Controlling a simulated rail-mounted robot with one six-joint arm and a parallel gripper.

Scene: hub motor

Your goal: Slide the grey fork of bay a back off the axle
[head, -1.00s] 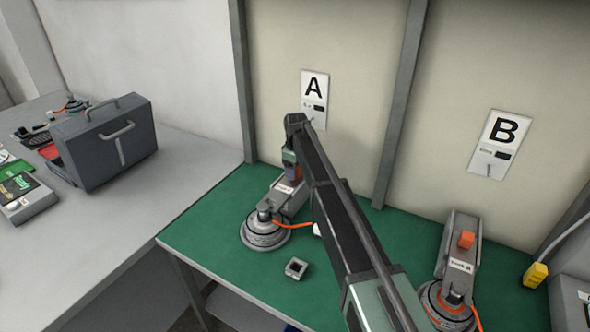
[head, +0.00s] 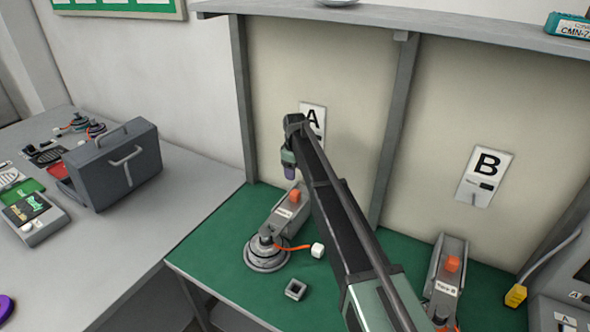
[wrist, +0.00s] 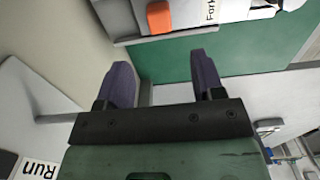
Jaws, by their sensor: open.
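The grey fork of bay A (head: 281,216) lies on the green bench top, with an orange block (head: 296,196) and a white label on it. Its near end meets the round grey hub motor (head: 266,254) at the axle (head: 265,238); I cannot tell how deep the axle sits in it. The fork also shows at the top of the wrist view (wrist: 127,20), with its orange block (wrist: 160,17). My gripper (head: 289,172) is open and empty, above and behind the orange block, clear of it. Its purple fingers stand apart in the wrist view (wrist: 162,80).
An orange cable runs from the motor to a white connector (head: 318,250). A small grey square part (head: 296,289) lies in front. A divider post (head: 395,130) separates the bays; a shelf (head: 430,22) runs above.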

